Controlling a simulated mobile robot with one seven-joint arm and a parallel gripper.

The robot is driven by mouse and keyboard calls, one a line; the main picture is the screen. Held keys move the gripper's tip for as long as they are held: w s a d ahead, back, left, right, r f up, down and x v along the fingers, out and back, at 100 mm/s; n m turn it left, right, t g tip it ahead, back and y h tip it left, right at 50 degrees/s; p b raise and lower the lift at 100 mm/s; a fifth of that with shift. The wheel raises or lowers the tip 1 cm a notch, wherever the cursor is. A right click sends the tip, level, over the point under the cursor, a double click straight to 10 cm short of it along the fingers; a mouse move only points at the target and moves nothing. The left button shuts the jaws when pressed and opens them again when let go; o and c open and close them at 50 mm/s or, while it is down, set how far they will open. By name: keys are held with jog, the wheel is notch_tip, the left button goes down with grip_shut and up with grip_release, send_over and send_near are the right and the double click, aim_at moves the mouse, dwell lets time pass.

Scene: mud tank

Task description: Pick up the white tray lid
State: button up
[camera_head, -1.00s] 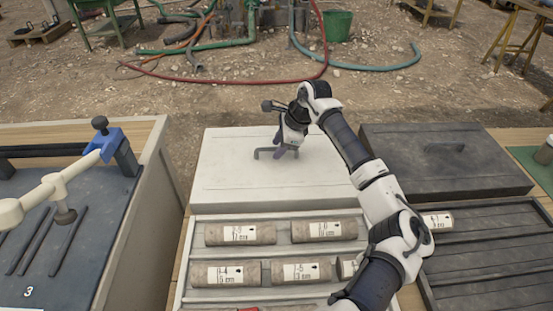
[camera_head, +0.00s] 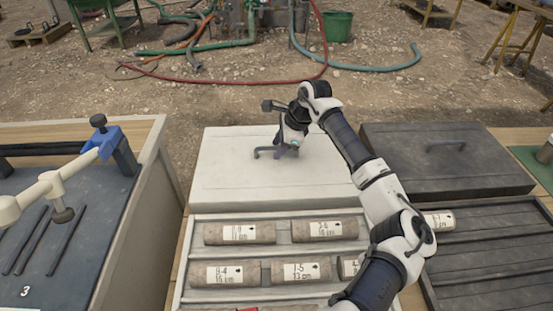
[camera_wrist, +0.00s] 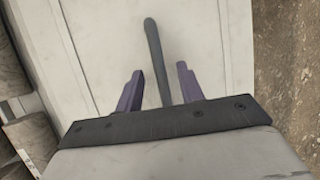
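The white tray lid (camera_head: 235,180) lies flat behind the tray of labelled cylinders, with a grey bar handle (camera_head: 265,153) on top. My gripper (camera_head: 287,150) is low over the lid at the right part of this handle. In the wrist view my gripper (camera_wrist: 160,70) is open, its two purple fingers on either side of the handle bar (camera_wrist: 153,45). Gaps show between the bar and both fingers. The white lid (camera_wrist: 95,45) fills most of that view. The gripper body hides the near end of the handle.
A light tray (camera_head: 285,250) with several labelled cylinders lies in front of the lid. A dark lid (camera_head: 400,170) and a dark slatted tray (camera_head: 490,260) are at the right. A clamp stand with a blue joint (camera_head: 107,143) is on the left bench.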

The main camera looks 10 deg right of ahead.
grip_shut()
jog(key=shift+r, duration=0.1)
dwell(0.3)
